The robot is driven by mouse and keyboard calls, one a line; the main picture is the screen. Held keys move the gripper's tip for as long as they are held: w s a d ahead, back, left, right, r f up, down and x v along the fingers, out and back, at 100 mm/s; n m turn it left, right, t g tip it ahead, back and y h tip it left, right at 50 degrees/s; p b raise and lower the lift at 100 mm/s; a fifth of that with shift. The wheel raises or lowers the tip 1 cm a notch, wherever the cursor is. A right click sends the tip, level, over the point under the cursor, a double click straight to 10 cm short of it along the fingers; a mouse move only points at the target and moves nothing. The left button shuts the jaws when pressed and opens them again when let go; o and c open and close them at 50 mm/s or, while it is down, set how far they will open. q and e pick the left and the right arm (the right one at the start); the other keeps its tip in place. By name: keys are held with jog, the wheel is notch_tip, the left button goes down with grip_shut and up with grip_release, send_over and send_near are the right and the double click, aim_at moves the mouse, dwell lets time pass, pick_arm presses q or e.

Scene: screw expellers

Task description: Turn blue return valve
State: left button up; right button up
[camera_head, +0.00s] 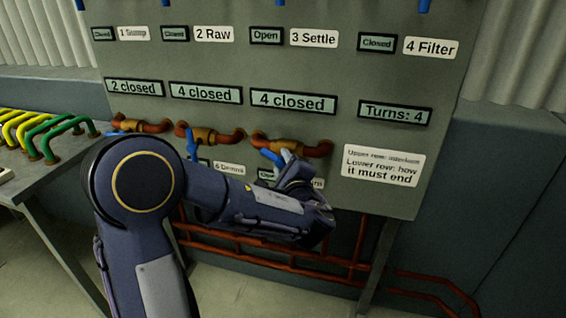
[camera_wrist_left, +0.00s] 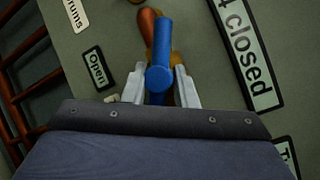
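The blue valve handle (camera_head: 272,157) sits on the orange-brown pipe (camera_head: 318,150) of the rightmost lower-row valve, under a "4 closed" display (camera_head: 293,102). A partly hidden plate below it ends in "rn". My left gripper (camera_head: 290,158) is at this handle; its fingers are largely hidden by the wrist in the head view. In the left wrist view, the blue handle (camera_wrist_left: 160,76) lies between the two pale fingers (camera_wrist_left: 160,90), with narrow gaps showing on both sides. The small display beside it (camera_wrist_left: 97,68) reads "Open". My right gripper is not in view.
Another blue-handled valve (camera_head: 193,143) stands just left on the panel, and a further one beyond it. A "Turns: 4" display (camera_head: 394,114) and a white notice (camera_head: 382,166) are at right. Red pipes (camera_head: 290,262) run below. A bench (camera_head: 50,185) with yellow and green handles is at left.

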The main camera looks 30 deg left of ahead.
pick_arm(q)
grip_shut()
jog(key=shift+f, duration=0.1)
jog(key=shift+n+g+h+b, duration=0.4)
jog(key=shift+n+g+b, duration=0.1)
jog(key=shift+n+b, duration=0.6)
jog(key=shift+n+g+h+b, duration=0.3)
jog(key=shift+n+h+b, duration=0.6)
jog(key=shift+b, duration=0.35)
jog(key=shift+o, duration=1.9)
grip_release()
jog(key=shift+r, duration=0.2)
